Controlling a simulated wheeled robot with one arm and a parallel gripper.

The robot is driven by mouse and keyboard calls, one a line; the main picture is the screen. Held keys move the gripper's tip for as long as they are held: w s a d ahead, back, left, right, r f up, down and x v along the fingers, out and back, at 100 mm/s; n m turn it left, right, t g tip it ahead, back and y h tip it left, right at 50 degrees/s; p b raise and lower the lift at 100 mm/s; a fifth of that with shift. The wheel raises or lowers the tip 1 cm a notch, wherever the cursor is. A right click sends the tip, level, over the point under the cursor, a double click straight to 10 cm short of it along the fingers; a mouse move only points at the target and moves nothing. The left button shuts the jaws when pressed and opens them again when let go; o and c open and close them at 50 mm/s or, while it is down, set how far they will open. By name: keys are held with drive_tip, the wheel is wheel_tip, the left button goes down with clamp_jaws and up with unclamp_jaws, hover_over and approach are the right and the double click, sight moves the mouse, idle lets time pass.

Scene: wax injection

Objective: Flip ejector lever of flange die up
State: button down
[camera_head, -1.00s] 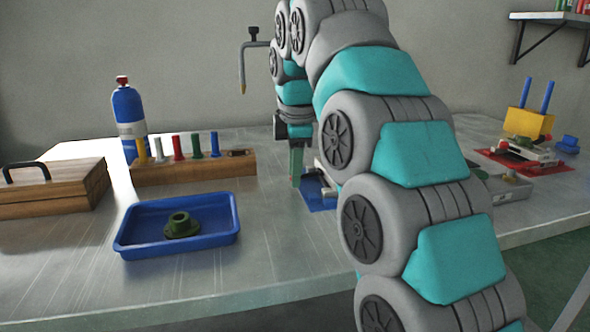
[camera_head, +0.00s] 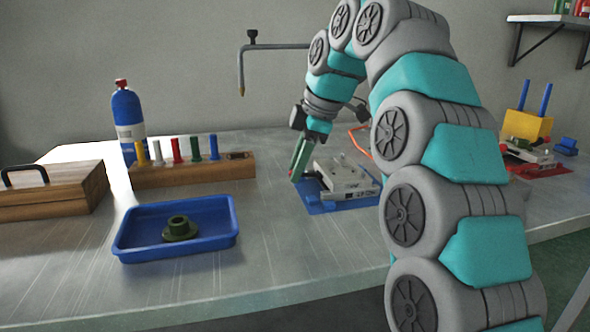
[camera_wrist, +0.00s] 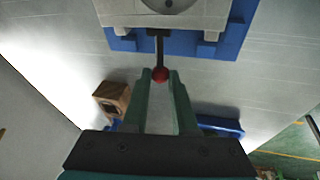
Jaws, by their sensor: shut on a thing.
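The grey flange die (camera_head: 345,177) sits on a blue mat (camera_head: 322,207) on the metal table. In the wrist view the die (camera_wrist: 198,8) is at the top, with its ejector lever (camera_wrist: 159,45), a dark rod ending in a red knob (camera_wrist: 160,74), pointing at my gripper. My gripper (camera_wrist: 160,78) is shut on the red knob, which sits between its green fingertips. In the head view my gripper (camera_head: 296,174) is tilted, at the left side of the die; the knob cannot be made out there.
A blue tray (camera_head: 126,243) with a green flange part (camera_head: 180,228) is at the front left. A wooden rack (camera_head: 195,172) with coloured pegs, a blue bottle (camera_head: 128,120) and a wooden box (camera_head: 55,190) stand behind it. A second die on a red mat (camera_head: 540,171) is at the right.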

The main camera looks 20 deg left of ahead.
drive_tip(key=shift+w+d+r+g+y, duration=0.15)
drive_tip(key=shift+r+g+y, duration=0.1)
drive_tip(key=shift+y, duration=0.25)
drive_tip(key=shift+d+r+g+y, duration=0.15)
drive_tip(key=shift+g+y, duration=0.1)
drive_tip(key=shift+y, duration=0.25)
drive_tip(key=c, duration=0.7)
unclamp_jaws()
drive_tip(key=shift+r, duration=0.1)
